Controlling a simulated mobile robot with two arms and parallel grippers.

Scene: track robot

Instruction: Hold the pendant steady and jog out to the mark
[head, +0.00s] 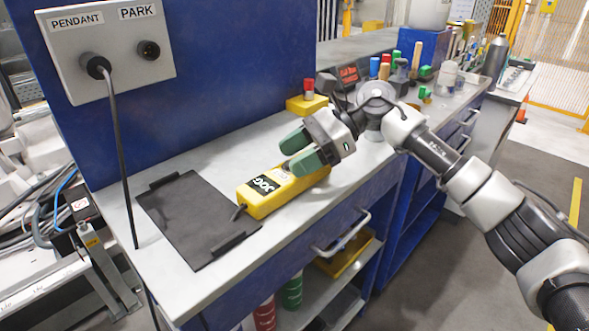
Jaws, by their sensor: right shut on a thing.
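The yellow pendant (262,192), with a black JOG label, lies along the grey bench top, right of a black mat (190,215). A short black cable end shows at its left end. My right gripper (300,151), with green finger pads, is closed on the pendant near its right end; the fingers partly cover it. The pendant appears to be on or very near the bench; I cannot tell if it is lifted. A wall panel (105,50) reads PENDANT and PARK, with a black cable (120,150) plugged in under PENDANT. My left gripper is out of view.
A yellow box with a red button (308,92) stands behind the gripper. Several bottles and coloured items crowd the bench's far end. A drawer handle (343,235) sticks out at the front. Open floor with a yellow line (576,200) lies at right.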

